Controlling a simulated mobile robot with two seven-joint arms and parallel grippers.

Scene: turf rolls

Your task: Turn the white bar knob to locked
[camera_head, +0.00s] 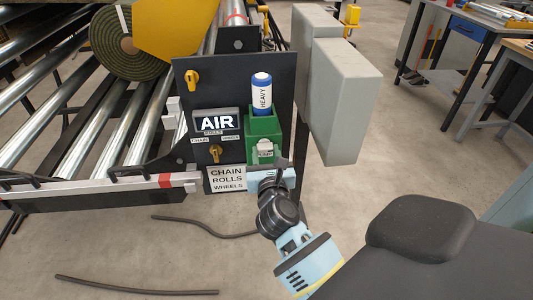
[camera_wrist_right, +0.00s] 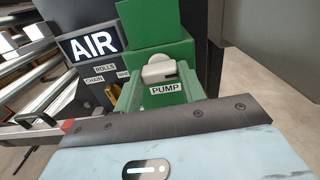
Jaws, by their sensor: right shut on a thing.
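The white bar knob (camera_wrist_right: 158,70) sits on the front of the green pump box (camera_wrist_right: 158,33), just above a PUMP label, in the right wrist view. Its bar lies roughly across the picture, slightly tilted. In the head view the knob (camera_head: 265,146) is small, low on the green box (camera_head: 255,127). My right gripper (camera_wrist_right: 161,77) reaches up to the box from below and is shut on the knob, one finger at each side. In the head view the right gripper (camera_head: 266,163) is partly hidden by its own wrist. No locked marking is readable. My left gripper is not in view.
The dark panel (camera_head: 237,75) carries two yellow knobs (camera_head: 192,80) (camera_head: 215,153) and an AIR sign (camera_head: 216,121) left of the pump box. A blue-capped HEAVY bottle (camera_head: 262,95) stands in the box's top. A grey cabinet (camera_head: 343,100) is close on the right.

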